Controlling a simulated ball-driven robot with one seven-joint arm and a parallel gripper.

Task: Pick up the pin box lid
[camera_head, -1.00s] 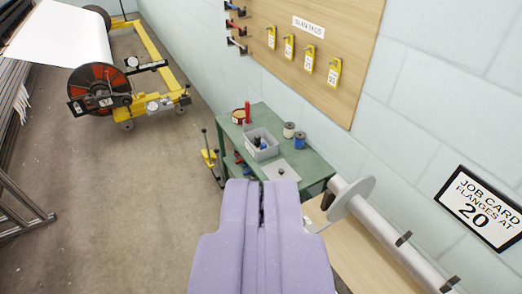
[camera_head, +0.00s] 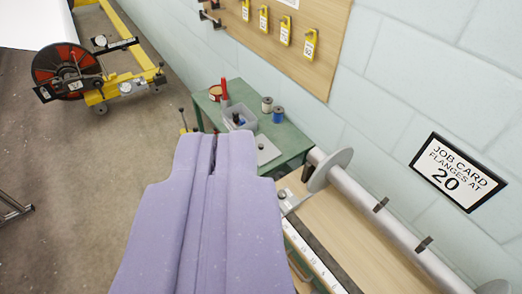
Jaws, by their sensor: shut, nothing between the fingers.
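A flat grey plate with a small dark knob, which looks like the pin box lid (camera_head: 269,154), lies on the green table (camera_head: 291,145) near its front edge. My gripper (camera_head: 215,138), purple, is shut and empty. In the picture its tips are left of the lid and below the box, apart from the lid. The gripper hides the table's near left part.
A roller with a flange (camera_head: 332,171) and a wooden bench (camera_head: 350,240) lie to the right. A yellow-framed cart (camera_head: 130,80) stands at upper left.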

